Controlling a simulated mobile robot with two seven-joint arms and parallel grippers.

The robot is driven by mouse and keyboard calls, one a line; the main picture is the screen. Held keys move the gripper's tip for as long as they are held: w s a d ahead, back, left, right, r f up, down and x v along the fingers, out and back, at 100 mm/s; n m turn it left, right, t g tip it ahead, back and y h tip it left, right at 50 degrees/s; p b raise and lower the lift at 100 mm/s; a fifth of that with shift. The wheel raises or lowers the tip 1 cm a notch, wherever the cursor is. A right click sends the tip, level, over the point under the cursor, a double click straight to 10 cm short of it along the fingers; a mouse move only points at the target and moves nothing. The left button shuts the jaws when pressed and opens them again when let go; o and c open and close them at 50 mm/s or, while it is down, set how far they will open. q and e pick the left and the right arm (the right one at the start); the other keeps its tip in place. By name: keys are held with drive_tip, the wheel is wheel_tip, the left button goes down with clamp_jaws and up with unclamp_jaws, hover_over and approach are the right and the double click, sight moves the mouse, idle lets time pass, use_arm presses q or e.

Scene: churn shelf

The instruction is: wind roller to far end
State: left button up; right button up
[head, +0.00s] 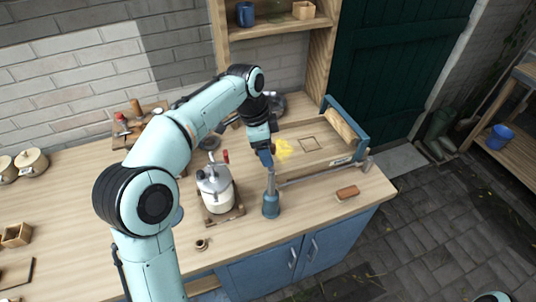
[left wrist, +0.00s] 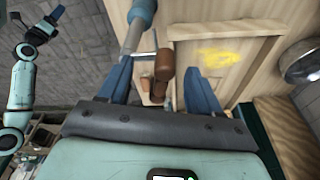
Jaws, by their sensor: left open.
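The wooden trough (head: 322,155) lies on the counter with a yellow lump (head: 283,148) in it. The lump also shows in the left wrist view (left wrist: 220,57). A wooden bar, which looks like the roller (head: 346,126), sits in the blue frame at the trough's right end. My left gripper (head: 265,158) is over the trough's left front. In the left wrist view its blue fingers (left wrist: 160,88) are open, with a brown wooden handle (left wrist: 164,65) showing between them. I cannot tell whether they touch it.
A blue post with a metal rod (head: 270,204) stands in front of the trough. A white lidded pot (head: 217,192) stands left of it. A brown block (head: 347,192) is near the counter's right front. Shelves (head: 270,27) rise behind.

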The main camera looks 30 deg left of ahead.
use_arm(q)
drive_tip(key=shift+w+d+p+v, duration=0.15)
drive_tip(key=shift+p+v, duration=0.25)
drive_tip(key=shift+v, duration=0.35)
drive_tip(key=shift+w+d+p+v, duration=0.1)
drive_tip(key=shift+p+v, duration=0.3)
drive_tip(key=shift+v, duration=0.4)
drive_tip(key=shift+w+d+p+v, duration=0.15)
drive_tip(key=shift+p+v, duration=0.25)
drive_tip(key=shift+v, duration=1.2)
drive_tip(key=shift+s+d+r, duration=0.1)
drive_tip(key=shift+d+r, duration=0.05)
drive_tip(key=shift+r, duration=0.2)
use_arm(e)
drive_tip(key=shift+t, duration=0.3)
drive_tip(key=w+r, duration=0.1)
drive_tip(key=w, duration=0.1)
drive_tip(key=w+r, duration=0.1)
drive_tip(key=r, duration=0.1)
drive_tip(key=shift+w+r, duration=0.2)
drive_tip(key=shift+w, duration=0.2)
